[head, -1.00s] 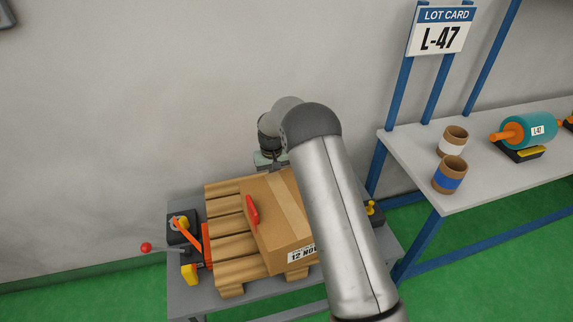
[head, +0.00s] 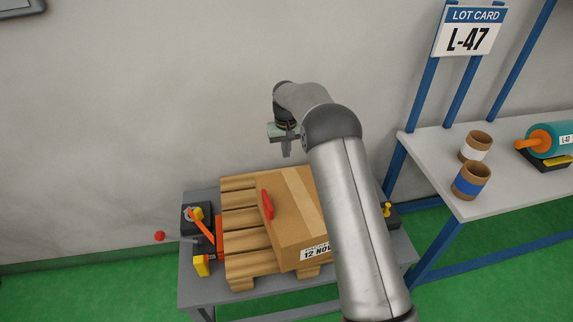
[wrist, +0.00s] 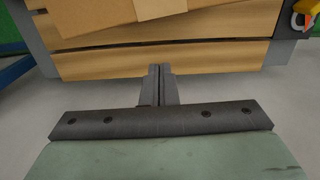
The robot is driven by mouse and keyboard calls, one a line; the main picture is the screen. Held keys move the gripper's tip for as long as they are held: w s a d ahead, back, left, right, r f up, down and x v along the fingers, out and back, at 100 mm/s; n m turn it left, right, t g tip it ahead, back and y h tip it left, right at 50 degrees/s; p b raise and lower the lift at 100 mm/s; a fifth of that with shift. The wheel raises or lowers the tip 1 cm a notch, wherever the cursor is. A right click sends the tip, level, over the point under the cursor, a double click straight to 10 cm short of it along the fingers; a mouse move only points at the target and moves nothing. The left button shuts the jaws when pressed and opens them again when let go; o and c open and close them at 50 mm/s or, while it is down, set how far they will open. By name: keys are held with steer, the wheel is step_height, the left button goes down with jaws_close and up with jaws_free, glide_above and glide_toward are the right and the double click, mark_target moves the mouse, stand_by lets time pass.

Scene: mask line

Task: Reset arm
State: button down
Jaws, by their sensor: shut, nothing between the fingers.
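My gripper (head: 287,148) hangs in the air in front of the wall, above the far edge of the pallet. In the wrist view my gripper (wrist: 157,75) has its two fingers together, with nothing between them. Below it, a cardboard box (head: 300,232) with a printed date label sits on the wooden pallet (head: 240,222). The box (wrist: 95,14) and the pallet slats (wrist: 210,55) also show in the wrist view. My forearm hides the right part of the box.
The pallet rests on a grey table (head: 195,290). A shelf (head: 430,150) at the right holds two brown rolls (head: 471,180) and a teal roller (head: 550,139).

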steer(key=shift+r, duration=2.05)
steer(key=s+d+r+p, duration=0.1)
steer(key=s+d+r, duration=0.2)
steer(key=s+r, duration=0.55)
steer(key=s+d+r+p, duration=0.1)
steer(key=s+d+r, duration=0.3)
steer(key=s, duration=0.7)
steer(key=s+d+m+p, duration=0.1)
steer(key=s+d, duration=0.2)
steer(key=s, duration=2.2)
steer(key=shift+m, duration=0.3)
steer(key=shift+s+f, duration=0.1)
